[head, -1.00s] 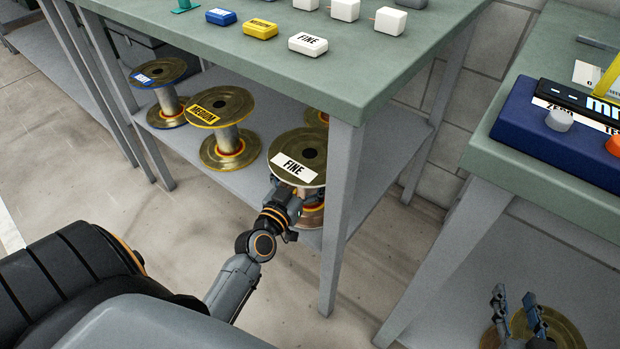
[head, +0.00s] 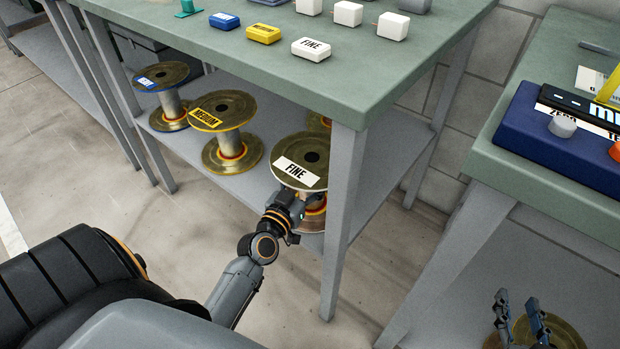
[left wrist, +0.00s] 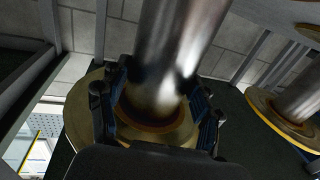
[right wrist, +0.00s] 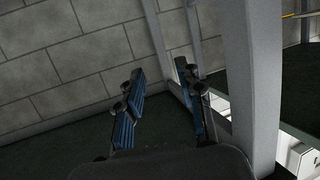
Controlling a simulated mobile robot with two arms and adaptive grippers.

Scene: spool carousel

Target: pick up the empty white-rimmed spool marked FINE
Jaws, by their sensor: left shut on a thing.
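The FINE spool (head: 314,178) stands upright on the shelf under the green-topped table, near its front right leg. It has a brass-coloured top flange with a white FINE label, and its core looks bare. My left gripper (head: 304,203) reaches in below the top flange. In the left wrist view the left gripper (left wrist: 158,88) has a finger on each side of the bare metal core of the FINE spool (left wrist: 172,45), shut on it. The lower flange rests close below. My right gripper (head: 518,298) is open and empty at lower right; it also shows in the right wrist view (right wrist: 160,70).
A MEDIUM spool (head: 222,107) and a blue-rimmed spool (head: 160,75) stand to the left on the shelf (head: 262,195). Another spool is partly hidden behind FINE. The table leg (head: 340,215) is close on the right. A further spool (head: 560,333) shows beyond my right gripper.

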